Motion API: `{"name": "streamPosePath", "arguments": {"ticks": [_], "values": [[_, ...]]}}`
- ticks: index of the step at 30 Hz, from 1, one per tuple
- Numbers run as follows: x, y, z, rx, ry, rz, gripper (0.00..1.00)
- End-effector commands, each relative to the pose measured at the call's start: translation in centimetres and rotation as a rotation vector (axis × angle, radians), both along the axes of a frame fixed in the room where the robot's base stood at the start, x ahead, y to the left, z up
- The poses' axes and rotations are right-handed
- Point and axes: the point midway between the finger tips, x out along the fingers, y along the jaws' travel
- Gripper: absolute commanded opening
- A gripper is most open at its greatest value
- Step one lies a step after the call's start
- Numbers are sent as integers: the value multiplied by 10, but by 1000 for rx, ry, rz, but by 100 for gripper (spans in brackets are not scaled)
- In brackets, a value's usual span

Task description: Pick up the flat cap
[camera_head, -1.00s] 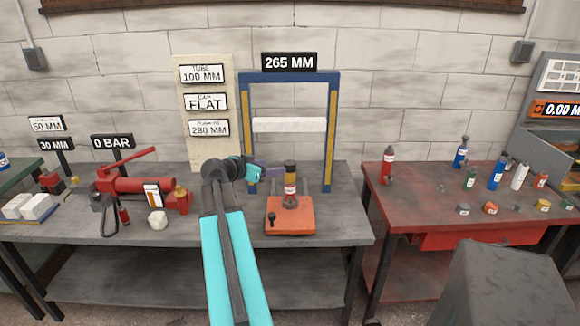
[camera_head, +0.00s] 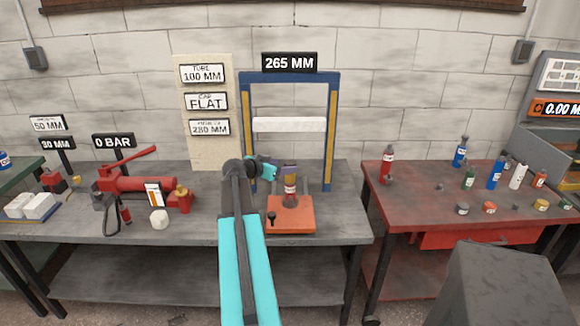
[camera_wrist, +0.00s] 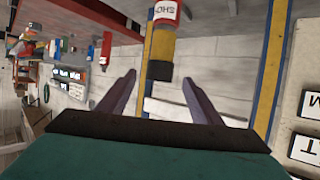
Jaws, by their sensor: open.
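A short upright cylinder (camera_head: 290,186) stands on the orange jack base (camera_head: 300,215) under the blue press frame (camera_head: 335,120). It has a red-and-white label, a yellowish band and a dark flat-looking top (camera_wrist: 160,71), which may be the flat cap; I cannot tell for sure. My gripper (camera_head: 288,171) is at the height of this top, its fingers overlapping it in the head view. In the wrist view my gripper (camera_wrist: 160,80) is open, with the dark end showing between its two purple fingers and no visible contact.
A white crossbar (camera_head: 290,124) spans the frame above the cylinder. A signboard (camera_head: 207,150) stands behind my arm, reading cap FLAT. A red pump (camera_head: 140,188) sits left on the grey bench. The red bench (camera_head: 410,200) holds several bottles and small caps.

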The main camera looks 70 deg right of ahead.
Motion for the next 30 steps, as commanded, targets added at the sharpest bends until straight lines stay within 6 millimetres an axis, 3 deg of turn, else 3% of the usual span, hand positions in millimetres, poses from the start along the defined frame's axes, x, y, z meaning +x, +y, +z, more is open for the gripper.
{"name": "streamPosePath", "arguments": {"ticks": [16, 30], "values": [[-14, -43, -12, 1, 0, -1, 59], [-16, -47, -16, 0, 0, 1, 59]]}}
